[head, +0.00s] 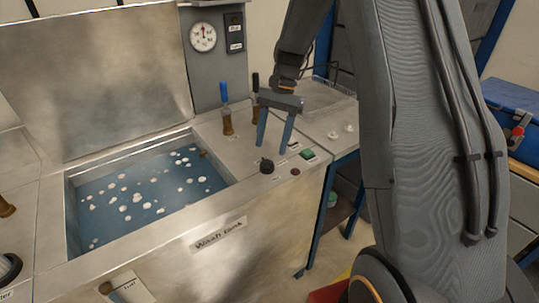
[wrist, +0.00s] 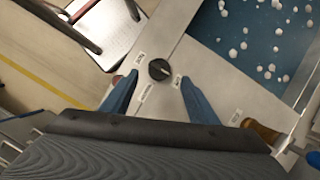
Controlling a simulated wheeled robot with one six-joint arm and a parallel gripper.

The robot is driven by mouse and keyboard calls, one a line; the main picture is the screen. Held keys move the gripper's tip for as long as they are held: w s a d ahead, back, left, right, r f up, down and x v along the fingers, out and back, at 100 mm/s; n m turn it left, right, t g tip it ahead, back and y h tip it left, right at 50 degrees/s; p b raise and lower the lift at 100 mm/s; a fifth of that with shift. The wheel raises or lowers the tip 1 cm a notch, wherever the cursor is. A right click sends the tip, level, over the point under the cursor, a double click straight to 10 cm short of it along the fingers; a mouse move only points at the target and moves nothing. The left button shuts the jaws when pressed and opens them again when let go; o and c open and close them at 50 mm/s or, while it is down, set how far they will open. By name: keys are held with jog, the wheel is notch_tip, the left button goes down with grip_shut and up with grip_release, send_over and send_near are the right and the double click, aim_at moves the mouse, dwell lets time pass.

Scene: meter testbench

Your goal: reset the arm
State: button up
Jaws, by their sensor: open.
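My gripper (head: 273,147) is open and empty, above the right part of the wash tank's metal top. Its two blue fingers point down. A black knob (head: 267,166) sits on the panel just below and appears between the fingertips in the wrist view (wrist: 159,69). I cannot tell how large the gap above it is. My arm comes down from the upper right of the head view and hides part of the area behind it.
The wash tank (head: 48,205) holds blue liquid with white foam. Handled tools, one blue-topped (head: 225,105), stand behind my gripper. A green button (head: 307,154) and a red button (head: 295,171) are close by. A gauge (head: 203,37) is on the back column. A blue toolbox (head: 510,100) stands right.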

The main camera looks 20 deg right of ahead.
jog(key=shift+v, duration=1.05)
jog(key=s+a+n+t+h, duration=0.2)
jog(key=s+n, duration=0.7)
jog(key=s, duration=1.1)
jog(key=shift+s+a+f+n+t+h, duration=0.2)
jog(key=shift+s+f+n+t+h, duration=0.4)
jog(key=shift+t, duration=0.5)
jog(key=shift+w+r, duration=0.15)
jog(key=shift+w, duration=0.1)
